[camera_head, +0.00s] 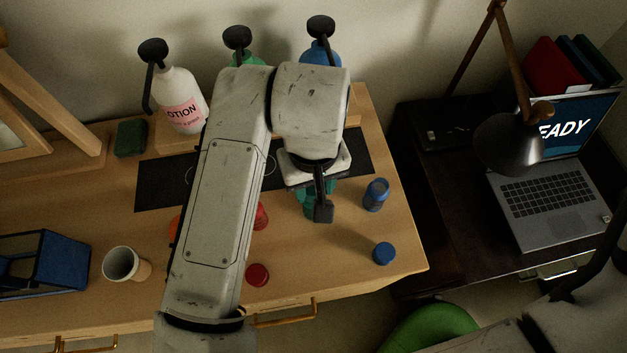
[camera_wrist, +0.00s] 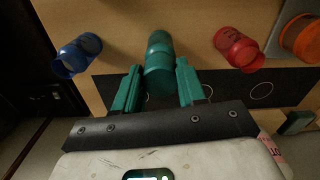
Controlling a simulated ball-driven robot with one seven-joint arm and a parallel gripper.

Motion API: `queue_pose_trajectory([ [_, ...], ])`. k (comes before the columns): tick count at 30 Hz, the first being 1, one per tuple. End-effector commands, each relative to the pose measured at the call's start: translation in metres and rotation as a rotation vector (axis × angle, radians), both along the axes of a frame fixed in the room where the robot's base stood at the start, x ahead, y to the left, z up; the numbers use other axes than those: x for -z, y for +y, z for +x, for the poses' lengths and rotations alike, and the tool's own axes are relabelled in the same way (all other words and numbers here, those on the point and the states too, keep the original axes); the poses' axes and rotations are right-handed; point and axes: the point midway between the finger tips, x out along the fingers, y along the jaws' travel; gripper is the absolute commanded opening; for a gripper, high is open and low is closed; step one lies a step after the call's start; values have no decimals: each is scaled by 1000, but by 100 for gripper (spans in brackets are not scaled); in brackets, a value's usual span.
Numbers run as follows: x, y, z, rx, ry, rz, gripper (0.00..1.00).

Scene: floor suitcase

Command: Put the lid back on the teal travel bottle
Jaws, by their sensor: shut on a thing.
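The teal travel bottle (camera_head: 308,208) stands on the wooden table under my gripper (camera_head: 322,205), mostly hidden behind it in the head view. In the wrist view the teal bottle (camera_wrist: 159,42) points away between the fingers. My gripper (camera_wrist: 160,68) has its two fingers on either side of a teal lid (camera_wrist: 159,79), shut on it. The lid lines up with the bottle's near end. I cannot tell whether it touches the bottle or is still apart from it.
An open blue bottle (camera_head: 376,195) and blue lid (camera_head: 383,253) are to the right. A red bottle (camera_head: 262,216) and red lid (camera_head: 257,275) are to the left, partly behind my arm. A cup (camera_head: 121,264) and lotion bottle (camera_head: 182,100) stand farther left.

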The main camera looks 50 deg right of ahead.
Motion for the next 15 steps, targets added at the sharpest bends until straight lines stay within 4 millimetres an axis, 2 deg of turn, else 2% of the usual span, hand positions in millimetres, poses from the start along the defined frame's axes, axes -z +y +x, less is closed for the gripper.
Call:
queue_pose_trajectory([
  [5,0,0,0,0,0,0,13],
  [6,0,0,0,0,0,0,43],
  [15,0,0,0,1,0,0,70],
])
